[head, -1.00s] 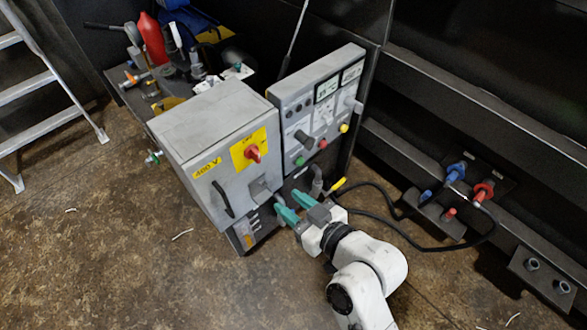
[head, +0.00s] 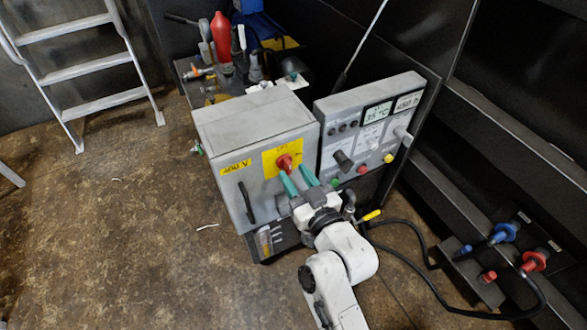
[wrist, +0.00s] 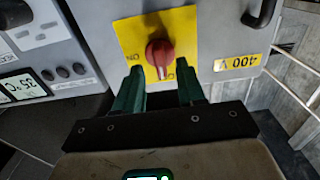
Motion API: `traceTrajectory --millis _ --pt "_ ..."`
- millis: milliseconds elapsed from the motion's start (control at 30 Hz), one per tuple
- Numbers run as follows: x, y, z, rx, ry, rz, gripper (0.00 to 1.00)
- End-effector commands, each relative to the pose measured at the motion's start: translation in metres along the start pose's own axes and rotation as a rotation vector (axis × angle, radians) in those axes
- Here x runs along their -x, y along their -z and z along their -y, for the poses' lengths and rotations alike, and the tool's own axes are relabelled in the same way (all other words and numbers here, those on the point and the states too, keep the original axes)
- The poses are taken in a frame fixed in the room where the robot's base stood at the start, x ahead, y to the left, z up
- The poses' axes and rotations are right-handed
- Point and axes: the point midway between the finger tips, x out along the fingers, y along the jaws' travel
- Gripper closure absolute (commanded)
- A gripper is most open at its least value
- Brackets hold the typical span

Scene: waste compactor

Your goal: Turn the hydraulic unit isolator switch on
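The isolator switch is a red rotary knob (head: 284,162) on a yellow plate (head: 270,160) on the front of a grey cabinet (head: 229,139). In the wrist view the red knob (wrist: 160,52) shows upside down just beyond the fingertips, its handle lying roughly along the picture's vertical. My gripper (head: 298,180) has teal fingers and is in front of the cabinet, just below and right of the knob. In the wrist view my gripper (wrist: 160,84) is open and empty, with the knob in line with the gap. I cannot tell whether the fingers touch the plate.
A grey control panel (head: 362,139) with displays, a black knob and coloured buttons stands right of the cabinet. The cabinet has a black handle (head: 246,202). Black hoses (head: 412,262) run right to blue and red couplings. A ladder (head: 88,70) stands back left.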

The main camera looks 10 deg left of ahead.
Motion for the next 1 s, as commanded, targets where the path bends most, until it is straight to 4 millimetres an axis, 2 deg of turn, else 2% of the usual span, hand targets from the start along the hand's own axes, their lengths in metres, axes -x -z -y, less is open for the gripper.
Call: traceTrajectory --millis 200,500,900,1000 --pt "-0.015 0.000 0.000 -0.001 0.001 0.001 0.61" --pt "-0.017 0.000 0.000 -0.001 0.000 0.000 0.61" --pt "-0.016 0.000 0.000 -0.001 0.000 0.000 0.98" --pt "-0.016 0.000 0.000 -0.001 0.000 0.000 1.00"
